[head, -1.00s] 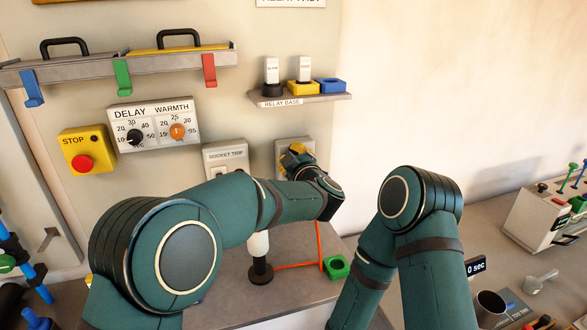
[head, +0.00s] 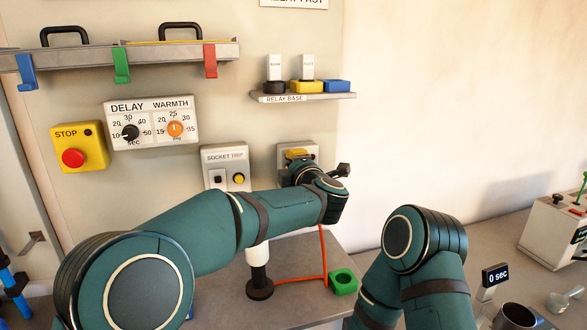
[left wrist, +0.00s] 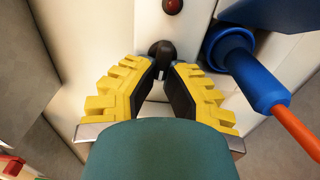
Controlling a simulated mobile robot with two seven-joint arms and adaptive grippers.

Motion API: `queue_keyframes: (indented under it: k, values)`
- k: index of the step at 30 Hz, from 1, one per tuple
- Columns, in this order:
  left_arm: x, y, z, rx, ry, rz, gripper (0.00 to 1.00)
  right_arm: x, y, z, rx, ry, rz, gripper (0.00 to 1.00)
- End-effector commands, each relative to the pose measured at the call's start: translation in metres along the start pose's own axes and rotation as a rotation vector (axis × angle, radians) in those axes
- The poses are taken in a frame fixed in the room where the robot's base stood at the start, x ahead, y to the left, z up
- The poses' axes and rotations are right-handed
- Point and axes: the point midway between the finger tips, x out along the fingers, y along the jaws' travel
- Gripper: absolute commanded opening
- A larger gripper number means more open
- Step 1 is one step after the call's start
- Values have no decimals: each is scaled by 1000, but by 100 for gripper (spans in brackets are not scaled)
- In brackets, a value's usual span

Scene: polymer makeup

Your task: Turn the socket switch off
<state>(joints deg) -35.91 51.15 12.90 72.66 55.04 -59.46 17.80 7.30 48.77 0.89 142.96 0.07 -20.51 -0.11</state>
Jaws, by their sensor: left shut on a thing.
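The socket box (head: 312,151) is a pale plate on the wall, right of the SOCKET TRIP box, mostly hidden behind my left gripper (head: 296,154) in the head view. In the left wrist view, a black switch lever (left wrist: 160,49) stands out from a pale box with a red lamp (left wrist: 172,5). My left gripper (left wrist: 163,66), with yellow fingers and black pads, is shut on this lever. A blue plug (left wrist: 238,60) with an orange cord is close to the right finger. My right gripper is not in view.
The SOCKET TRIP box (head: 226,168) has a black rocker and a yellow button. A STOP button (head: 73,158) and dial panel (head: 152,123) are farther left. The relay shelf (head: 340,96) is above. A green block (head: 343,282) and my right arm are below.

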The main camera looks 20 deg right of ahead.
Motion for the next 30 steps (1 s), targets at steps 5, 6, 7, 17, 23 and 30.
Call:
queue_keyframes:
  k: [5,6,7,17,23,30]
  values:
    - [1,1,-1,-33,2,4,0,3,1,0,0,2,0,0]
    - [1,2,-1,-36,2,4,0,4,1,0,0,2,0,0]
    - [1,2,-1,-38,2,4,0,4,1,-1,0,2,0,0]
    - [1,2,-1,-40,2,4,0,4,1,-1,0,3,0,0]
    - [0,1,-1,-39,1,3,42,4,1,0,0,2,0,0]
    - [-1,0,0,-38,0,2,42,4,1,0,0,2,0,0]
